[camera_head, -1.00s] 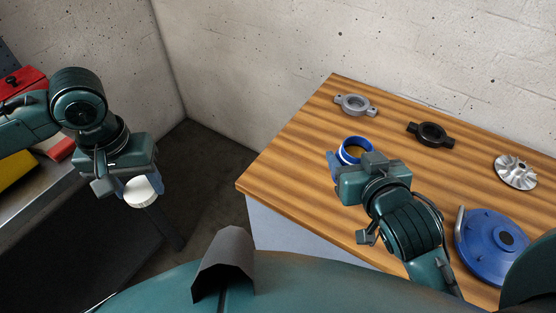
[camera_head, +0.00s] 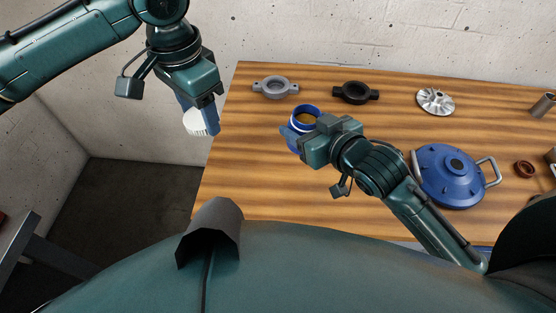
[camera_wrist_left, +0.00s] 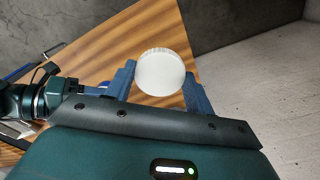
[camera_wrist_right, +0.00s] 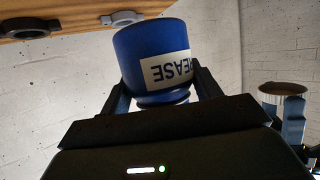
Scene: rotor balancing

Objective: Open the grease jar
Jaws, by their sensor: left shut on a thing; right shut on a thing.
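My right gripper (camera_head: 297,140) is shut on the jar. In the right wrist view the jar (camera_wrist_right: 150,50) sits between the fingers with its "GREASE" label partly visible. My left gripper (camera_head: 198,115) is shut on the round white lid (camera_head: 195,124), off the table's left edge and apart from the jar. The lid (camera_wrist_left: 160,72) also shows between the fingers in the left wrist view.
The wooden table (camera_head: 255,190) holds a grey flanged ring (camera_head: 275,87), a black flanged ring (camera_head: 355,92), a silver impeller (camera_head: 435,101) and a blue cover with handles (camera_head: 450,175). A small brown ring (camera_head: 524,169) lies at the right.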

